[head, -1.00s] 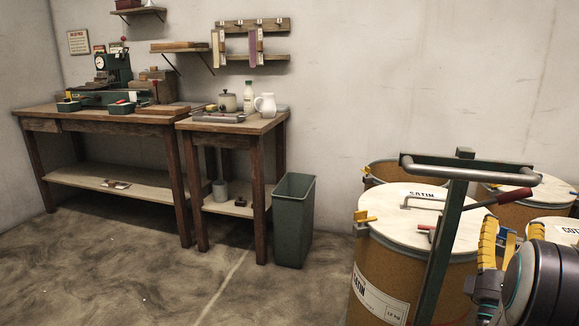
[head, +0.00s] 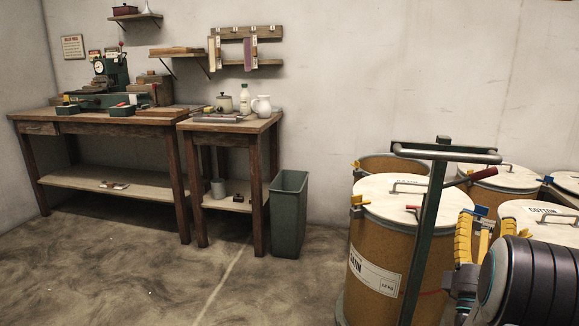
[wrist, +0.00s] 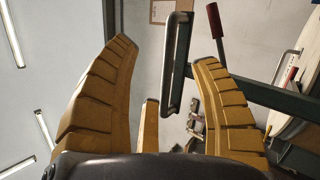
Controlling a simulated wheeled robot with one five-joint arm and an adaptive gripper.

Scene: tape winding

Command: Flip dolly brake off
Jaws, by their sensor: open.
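The dolly shows at the right of the head view as a dark green upright post (head: 425,235) with a grey crossbar handle (head: 445,153). A lever with a red grip (head: 482,174) sticks out to the right from near the post's top. It also shows in the wrist view as a red-tipped lever (wrist: 215,35), beyond the right finger. The handle bar stands between the fingers in that view, and I cannot tell its distance. My gripper (head: 472,235) is open, its yellow fingers right of the post and below the lever. It also shows in the wrist view (wrist: 165,55), apart from the lever.
Several brown drums with pale lids, one a satin drum (head: 365,245), crowd behind and beside the dolly. A green bin (head: 288,215) stands by two wooden workbenches (head: 228,125) at the left. The floor (head: 110,270) at front left is clear.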

